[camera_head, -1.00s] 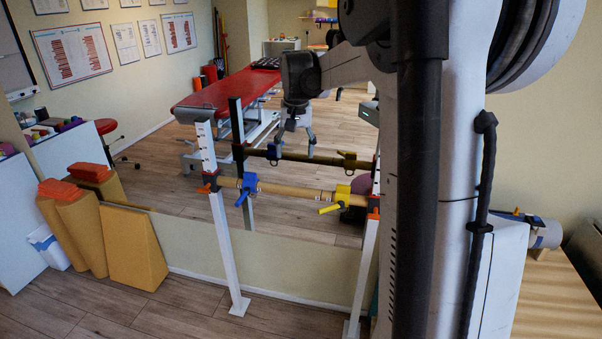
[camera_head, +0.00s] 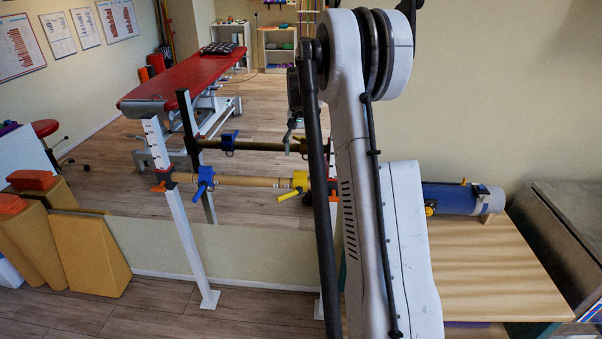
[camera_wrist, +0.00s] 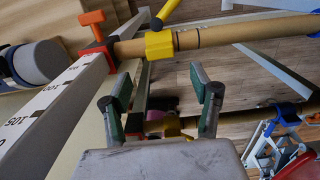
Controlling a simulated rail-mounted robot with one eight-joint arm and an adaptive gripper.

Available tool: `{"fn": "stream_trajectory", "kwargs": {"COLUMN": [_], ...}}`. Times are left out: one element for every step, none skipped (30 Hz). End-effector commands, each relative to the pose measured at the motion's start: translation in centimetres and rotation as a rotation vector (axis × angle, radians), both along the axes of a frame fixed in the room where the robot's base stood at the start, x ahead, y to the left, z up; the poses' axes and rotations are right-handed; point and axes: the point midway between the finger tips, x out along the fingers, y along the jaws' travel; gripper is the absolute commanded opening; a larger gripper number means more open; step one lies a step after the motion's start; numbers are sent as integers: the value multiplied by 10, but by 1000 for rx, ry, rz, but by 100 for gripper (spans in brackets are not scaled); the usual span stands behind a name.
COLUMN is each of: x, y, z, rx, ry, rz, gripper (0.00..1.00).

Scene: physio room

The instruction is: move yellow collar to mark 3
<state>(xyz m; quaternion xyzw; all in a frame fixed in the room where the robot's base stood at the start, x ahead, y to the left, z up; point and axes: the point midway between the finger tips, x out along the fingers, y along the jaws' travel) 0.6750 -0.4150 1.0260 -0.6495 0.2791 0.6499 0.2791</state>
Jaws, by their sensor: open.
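A tan bar (camera_head: 250,181) runs between posts. The yellow collar (camera_head: 300,180) with its yellow lever sits around it toward the right, partly behind my arm. A blue collar (camera_head: 204,177) with a lever is near the left end. In the wrist view the yellow collar (camera_wrist: 159,45) is at the top, beside the orange-handled post end. My gripper (camera_wrist: 163,92) is open and empty, its fingers apart from the collar and lower in the picture. In the head view my gripper (camera_head: 291,135) is mostly hidden by my arm. I cannot read mark 3.
A darker bar (camera_head: 262,147) with a blue collar (camera_head: 229,141) runs behind the tan bar. A white post (camera_head: 190,235) with a scale stands left. A wooden table (camera_head: 490,270) with a blue roll (camera_head: 450,198) is right. Tan foam wedges (camera_head: 88,255) stand left.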

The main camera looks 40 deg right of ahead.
Motion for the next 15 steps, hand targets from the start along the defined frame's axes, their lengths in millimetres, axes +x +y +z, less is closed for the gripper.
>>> {"fn": "stream_trajectory", "kwargs": {"x": [0,0,0,0,0,0,0,0,0,0,0,0,0,0,0], "y": [0,0,0,0,0,0,0,0,0,0,0,0,0,0,0], "z": [-10,-16,-23,-29,-34,-42,-47,-53,-59,-64,-68,-74,-78,-81,-85], "rx": [0,0,0,0,0,0,0,0,0,0,0,0,0,0,0], "ry": [0,0,0,0,0,0,0,0,0,0,0,0,0,0,0], "rz": [0,0,0,0,0,0,0,0,0,0,0,0,0,0,0], "gripper": [59,59,59,59,59,59,59,59,59,59,59,59,59,59,59]}}
